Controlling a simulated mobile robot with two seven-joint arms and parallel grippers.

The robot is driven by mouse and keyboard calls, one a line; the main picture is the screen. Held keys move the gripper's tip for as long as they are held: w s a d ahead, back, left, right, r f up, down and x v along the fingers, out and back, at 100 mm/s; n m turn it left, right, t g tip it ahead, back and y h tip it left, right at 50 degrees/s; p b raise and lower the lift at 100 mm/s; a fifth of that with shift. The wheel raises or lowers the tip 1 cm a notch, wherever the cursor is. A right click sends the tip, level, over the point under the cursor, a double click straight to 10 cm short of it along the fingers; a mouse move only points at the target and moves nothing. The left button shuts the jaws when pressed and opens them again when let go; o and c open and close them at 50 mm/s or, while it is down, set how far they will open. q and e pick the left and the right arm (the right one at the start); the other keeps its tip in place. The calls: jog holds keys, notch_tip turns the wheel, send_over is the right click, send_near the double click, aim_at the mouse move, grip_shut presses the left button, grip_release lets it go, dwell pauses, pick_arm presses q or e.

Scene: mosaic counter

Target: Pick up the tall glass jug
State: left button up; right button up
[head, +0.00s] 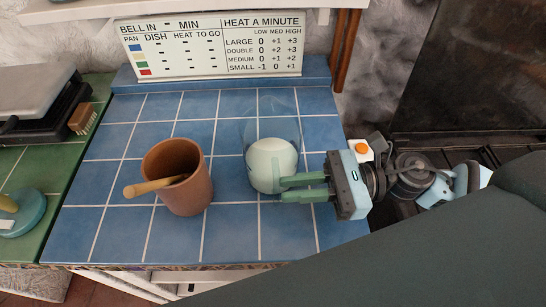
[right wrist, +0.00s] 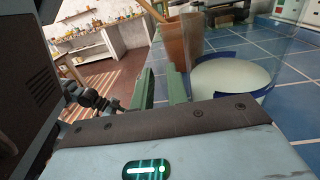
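The tall glass jug (head: 285,112) stands upright on the blue tiled counter, clear above, with a whitish fill in its lower part. It also shows in the right wrist view (right wrist: 232,74), to the right of my fingers. My right gripper (head: 282,189) comes in from the right, low at the jug's near side; its green fingers overlap the jug's lower right in the head view. In the right wrist view the fingers (right wrist: 161,78) are a little apart with nothing visible between them. Whether a finger touches the glass cannot be told. My left gripper is not in view.
A terracotta pot (head: 187,195) with a wooden handle sticking out stands left of the jug. A sign (head: 213,47) stands at the back of the blue counter (head: 110,228). A green counter with a dark appliance (head: 35,100) and brush (head: 83,118) lies left.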

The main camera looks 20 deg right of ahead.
aim_at(276, 190)
jog(key=p+x, duration=0.1)
jog(key=x, duration=0.1)
jog(key=shift+w+a+r, duration=0.1)
jog(key=shift+w+a, duration=0.15)
jog(key=shift+a, duration=0.1)
jog(key=shift+a+f, duration=0.2)
jog(key=shift+a, duration=0.2)
grip_shut()
jog(key=shift+r, duration=0.1)
dwell(0.9)
